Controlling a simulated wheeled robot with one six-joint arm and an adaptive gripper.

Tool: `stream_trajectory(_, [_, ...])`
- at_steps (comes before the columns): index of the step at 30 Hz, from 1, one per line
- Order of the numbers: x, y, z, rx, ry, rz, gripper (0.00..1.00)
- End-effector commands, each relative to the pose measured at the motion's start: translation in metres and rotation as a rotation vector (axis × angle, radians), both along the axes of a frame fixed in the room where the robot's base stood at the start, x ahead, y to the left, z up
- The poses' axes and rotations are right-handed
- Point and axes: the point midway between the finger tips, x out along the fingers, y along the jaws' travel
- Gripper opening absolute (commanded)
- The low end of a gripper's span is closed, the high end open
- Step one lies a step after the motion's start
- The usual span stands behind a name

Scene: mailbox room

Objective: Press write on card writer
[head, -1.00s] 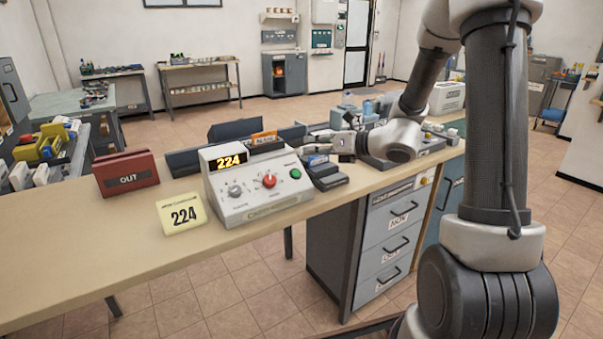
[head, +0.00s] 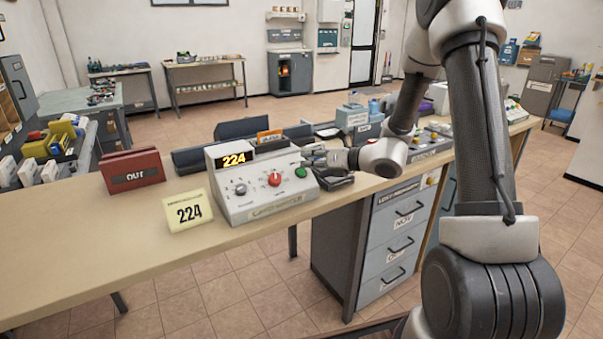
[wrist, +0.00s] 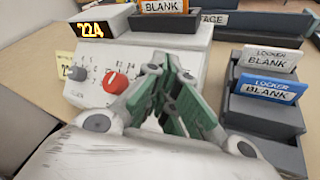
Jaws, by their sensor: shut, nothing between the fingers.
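The card writer (head: 262,194) is a pale box on the counter with a lit display (head: 234,159) reading 224. Its sloped front has a grey knob (head: 240,188), a red knob (head: 275,180) and a green button (head: 301,172). An orange card marked BLANK (wrist: 165,5) stands in its top slot. My gripper (head: 309,158) is shut and empty at the right end of the writer. In the wrist view my gripper (wrist: 162,62) is over the right part of the panel, right of the red knob (wrist: 115,83). The green button is hidden there behind the fingers.
A dark card holder (wrist: 262,118) with blank locker cards (wrist: 270,88) stands right of the writer. A yellow 224 note (head: 187,211) and a red OUT tray (head: 132,172) are to the left. The counter's left front (head: 80,240) is clear.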

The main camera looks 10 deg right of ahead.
Motion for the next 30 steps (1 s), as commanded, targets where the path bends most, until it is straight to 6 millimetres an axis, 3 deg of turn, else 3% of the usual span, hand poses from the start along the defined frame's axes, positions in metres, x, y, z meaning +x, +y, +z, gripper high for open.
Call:
stream_trajectory(7, [0.0072, 0.0024, -0.0116, 0.000, 0.000, -0.001, 0.00])
stream_trajectory(30, [0.0076, 0.0024, -0.0120, 0.000, 0.000, -0.001, 0.00])
